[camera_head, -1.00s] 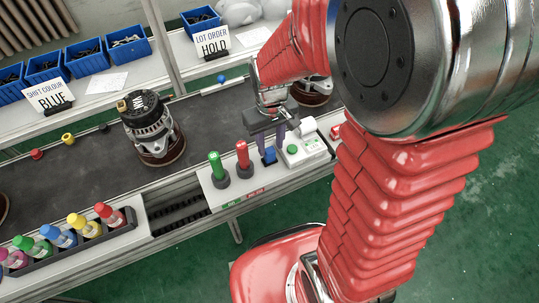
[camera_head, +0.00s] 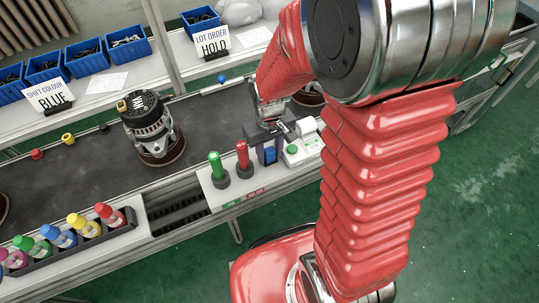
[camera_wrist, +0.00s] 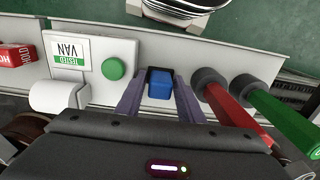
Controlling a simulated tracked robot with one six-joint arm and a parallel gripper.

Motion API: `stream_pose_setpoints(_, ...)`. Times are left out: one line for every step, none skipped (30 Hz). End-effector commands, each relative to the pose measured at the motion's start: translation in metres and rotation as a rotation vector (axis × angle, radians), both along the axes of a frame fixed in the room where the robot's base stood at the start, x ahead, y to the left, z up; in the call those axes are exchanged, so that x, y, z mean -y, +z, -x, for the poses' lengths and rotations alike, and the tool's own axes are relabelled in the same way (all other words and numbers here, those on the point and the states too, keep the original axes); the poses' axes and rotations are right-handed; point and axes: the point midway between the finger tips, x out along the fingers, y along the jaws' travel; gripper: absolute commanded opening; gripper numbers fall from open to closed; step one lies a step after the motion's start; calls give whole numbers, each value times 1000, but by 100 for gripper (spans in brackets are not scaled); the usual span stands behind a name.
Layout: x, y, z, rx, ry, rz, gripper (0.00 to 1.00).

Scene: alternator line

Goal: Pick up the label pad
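A small blue block (camera_wrist: 160,86) with a dark back edge sits upright on the white bench strip; no lettering shows on it, so I cannot tell for certain that it is the label pad. It also shows in the head view (camera_head: 270,155). My gripper (camera_wrist: 159,78) is open, its two purple-grey fingers on either side of the block with narrow gaps. In the head view my gripper (camera_head: 269,146) is low over the strip.
A red marker (camera_head: 243,158) and a green marker (camera_head: 215,167) stand in dark holders close beside my gripper. A white roll (camera_wrist: 55,96) and a red HOLD block (camera_wrist: 18,54) are on the device's side. An alternator (camera_head: 152,128) stands on the dark conveyor.

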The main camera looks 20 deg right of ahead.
Motion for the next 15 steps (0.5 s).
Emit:
stream_pose_setpoints(0, 0, 0, 0, 0, 0, 33)
stream_pose_setpoints(0, 0, 0, 0, 0, 0, 31)
stream_pose_setpoints(0, 0, 0, 0, 0, 0, 28)
stream_pose_setpoints(0, 0, 0, 0, 0, 0, 26)
stream_pose_setpoints(0, 0, 0, 0, 0, 0, 24)
stream_pose_setpoints(0, 0, 0, 0, 0, 0, 21)
stream_pose_setpoints(0, 0, 0, 0, 0, 0, 19)
stream_pose_setpoints(0, 0, 0, 0, 0, 0, 17)
stream_pose_setpoints(0, 0, 0, 0, 0, 0, 14)
stream_pose_setpoints(0, 0, 0, 0, 0, 0, 12)
stream_pose_setpoints(0, 0, 0, 0, 0, 0, 10)
stream_pose_setpoints(0, 0, 0, 0, 0, 0, 7)
stream_pose_setpoints(0, 0, 0, 0, 0, 0, 5)
stream_pose_setpoints(0, 0, 0, 0, 0, 0, 3)
stream_pose_setpoints(0, 0, 0, 0, 0, 0, 1)
